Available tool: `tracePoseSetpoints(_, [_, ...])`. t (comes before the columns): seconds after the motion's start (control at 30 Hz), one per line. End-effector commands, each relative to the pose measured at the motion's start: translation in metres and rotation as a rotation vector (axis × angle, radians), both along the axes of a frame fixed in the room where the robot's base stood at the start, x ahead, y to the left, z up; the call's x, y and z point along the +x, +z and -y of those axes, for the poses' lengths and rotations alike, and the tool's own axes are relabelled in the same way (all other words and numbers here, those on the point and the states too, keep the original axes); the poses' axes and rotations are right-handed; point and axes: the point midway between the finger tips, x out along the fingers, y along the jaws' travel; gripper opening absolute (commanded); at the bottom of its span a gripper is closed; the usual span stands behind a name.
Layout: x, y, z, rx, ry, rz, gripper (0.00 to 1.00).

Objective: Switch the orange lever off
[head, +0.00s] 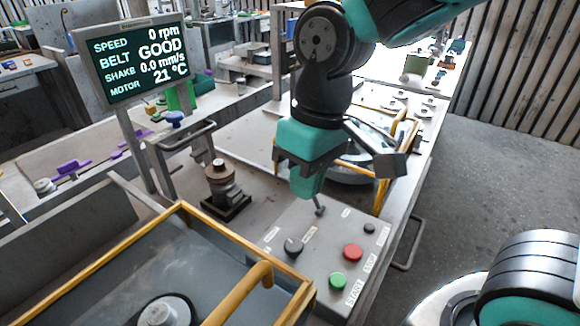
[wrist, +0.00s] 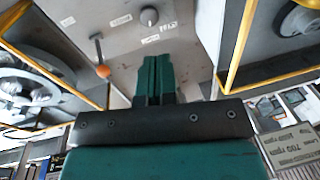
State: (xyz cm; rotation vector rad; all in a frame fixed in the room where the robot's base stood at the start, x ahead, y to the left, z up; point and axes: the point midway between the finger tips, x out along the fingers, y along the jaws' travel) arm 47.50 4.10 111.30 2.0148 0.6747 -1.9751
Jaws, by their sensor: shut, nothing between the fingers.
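The orange lever has an orange ball tip (wrist: 103,71) on a thin grey stem, seen in the wrist view left of my fingers, with a gap in the picture. In the head view only its grey lower end (head: 320,210) shows on the grey control panel (head: 315,238); the ball is hidden behind my gripper. My gripper (head: 306,190) points down over the panel's back part. Its green fingers are shut together and empty, also in the wrist view (wrist: 156,60). The label by the lever is too small to read.
The panel carries a dark knob (head: 294,247), a red button (head: 353,251), a green button (head: 338,280) and a small black button (head: 369,228). Yellow-framed guards stand at front left and behind the gripper. A screen (head: 140,60) reads 0 rpm, belt GOOD.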

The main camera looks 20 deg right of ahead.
Motion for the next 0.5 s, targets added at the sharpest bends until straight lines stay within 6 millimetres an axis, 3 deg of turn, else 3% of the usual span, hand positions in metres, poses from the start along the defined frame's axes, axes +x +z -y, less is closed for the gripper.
tracePoseSetpoints(0.03, [0.025,0.013,-0.004,-0.072,-0.032,-0.020,0.00])
tracePoseSetpoints(0.2, [0.097,0.013,-0.019,-0.321,-0.187,-0.053,0.00])
tracePoseSetpoints(0.3, [0.122,0.006,-0.031,-0.438,-0.274,-0.059,0.00])
tracePoseSetpoints(0.5, [0.143,-0.008,-0.050,-0.572,-0.391,-0.052,0.00])
